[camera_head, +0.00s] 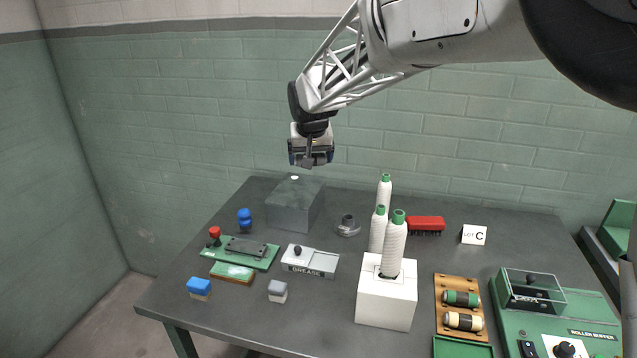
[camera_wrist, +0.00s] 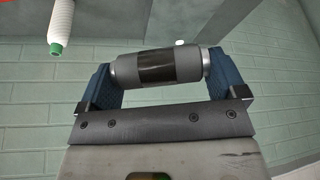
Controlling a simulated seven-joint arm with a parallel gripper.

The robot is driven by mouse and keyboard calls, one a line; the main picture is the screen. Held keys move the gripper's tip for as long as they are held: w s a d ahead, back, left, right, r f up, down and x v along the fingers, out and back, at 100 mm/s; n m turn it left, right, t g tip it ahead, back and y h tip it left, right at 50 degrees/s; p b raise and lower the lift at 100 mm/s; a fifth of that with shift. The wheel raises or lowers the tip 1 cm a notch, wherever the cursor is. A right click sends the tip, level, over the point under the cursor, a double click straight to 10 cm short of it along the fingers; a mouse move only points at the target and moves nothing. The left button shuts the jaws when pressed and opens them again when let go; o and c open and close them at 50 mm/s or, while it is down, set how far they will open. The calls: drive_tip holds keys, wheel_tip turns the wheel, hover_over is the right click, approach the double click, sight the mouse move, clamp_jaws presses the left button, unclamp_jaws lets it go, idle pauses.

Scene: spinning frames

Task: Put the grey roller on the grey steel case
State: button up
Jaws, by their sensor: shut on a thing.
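The grey roller (camera_wrist: 157,67), with a wide black band, is held level between the blue fingertips of my gripper (camera_wrist: 157,75) in the wrist view. In the head view my gripper (camera_head: 311,158) is in the air above the back left of the table, and the roller in it is too small to make out clearly. The grey steel case (camera_head: 293,207) stands on the table below my gripper. It has a small white knob (camera_head: 294,178) on top. The roller appears apart from the case.
White yarn cones (camera_head: 394,245) stand right of the case, one on a white block (camera_head: 386,300). A grease box (camera_head: 310,262), green switch board (camera_head: 240,251) and blue knob (camera_head: 244,219) are nearby. A wooden rack (camera_head: 440,290) with two other rollers is at the front right.

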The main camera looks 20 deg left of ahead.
wheel_tip(320, 180, down, 11)
drive_tip(key=shift+a, duration=0.4)
drive_tip(key=shift+w, duration=0.1)
hover_over(297, 187)
drive_tip(key=s, duration=0.1)
drive_tip(key=shift+d+f, duration=0.2)
drive_tip(key=shift+f, duration=0.6)
idle(0.4)
drive_tip(key=shift+f, duration=1.75)
drive_tip(key=shift+f, duration=0.15)
drive_tip(key=o, duration=0.7)
